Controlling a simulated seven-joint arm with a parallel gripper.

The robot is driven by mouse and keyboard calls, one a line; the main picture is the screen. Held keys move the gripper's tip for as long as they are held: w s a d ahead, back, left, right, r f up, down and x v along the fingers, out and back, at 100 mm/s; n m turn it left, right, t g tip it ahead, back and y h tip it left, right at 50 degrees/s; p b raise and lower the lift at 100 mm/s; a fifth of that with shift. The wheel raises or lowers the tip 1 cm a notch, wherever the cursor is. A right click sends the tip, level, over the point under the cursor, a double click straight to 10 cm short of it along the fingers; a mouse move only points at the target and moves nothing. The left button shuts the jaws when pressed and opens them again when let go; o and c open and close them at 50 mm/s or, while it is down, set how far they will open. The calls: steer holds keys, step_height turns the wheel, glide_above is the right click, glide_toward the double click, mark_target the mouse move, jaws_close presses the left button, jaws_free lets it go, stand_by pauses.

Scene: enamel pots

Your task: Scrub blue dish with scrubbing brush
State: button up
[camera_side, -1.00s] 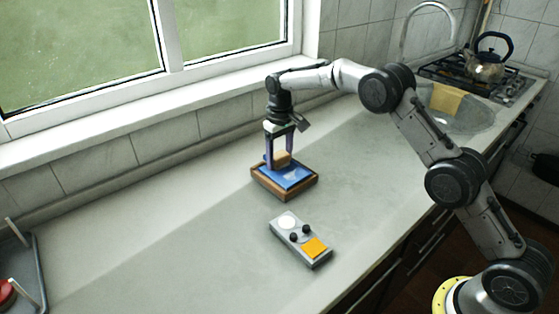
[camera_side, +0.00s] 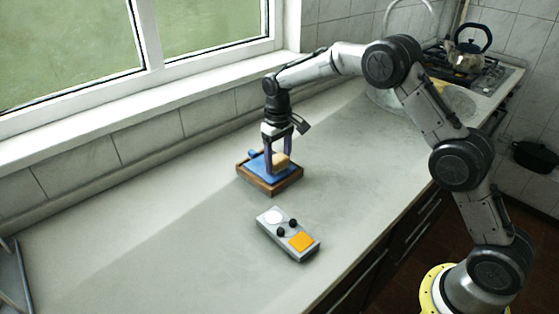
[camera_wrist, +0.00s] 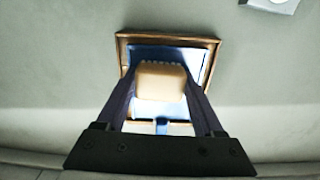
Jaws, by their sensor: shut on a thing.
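The blue dish (camera_side: 256,166) sits flat inside a shallow wooden tray (camera_side: 287,185) on the counter. My gripper (camera_side: 278,166) points down over the dish, shut on a tan block-shaped scrubbing brush (camera_side: 282,160). In the wrist view the brush (camera_wrist: 160,82) is between my two dark fingers, with a bristly edge showing at its far side. It covers the middle of the blue dish (camera_wrist: 203,60). The underside of the brush is hidden, so I cannot tell if it touches the dish. A small blue stub (camera_wrist: 162,127) shows at the dish's near edge in the wrist view.
A grey control box (camera_side: 288,235) with a white disc, two black knobs and an orange square lies in front of the tray. A window sill and tiled wall run behind. A kettle (camera_side: 467,55) stands on the stove at the far right. The counter left of the tray is clear.

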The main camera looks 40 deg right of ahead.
steer(key=shift+w+a+f, duration=0.1)
steer(key=shift+w, duration=2.6)
step_height(320, 180, up, 8)
steer(key=shift+r, duration=0.2)
steer(key=shift+s, duration=0.1)
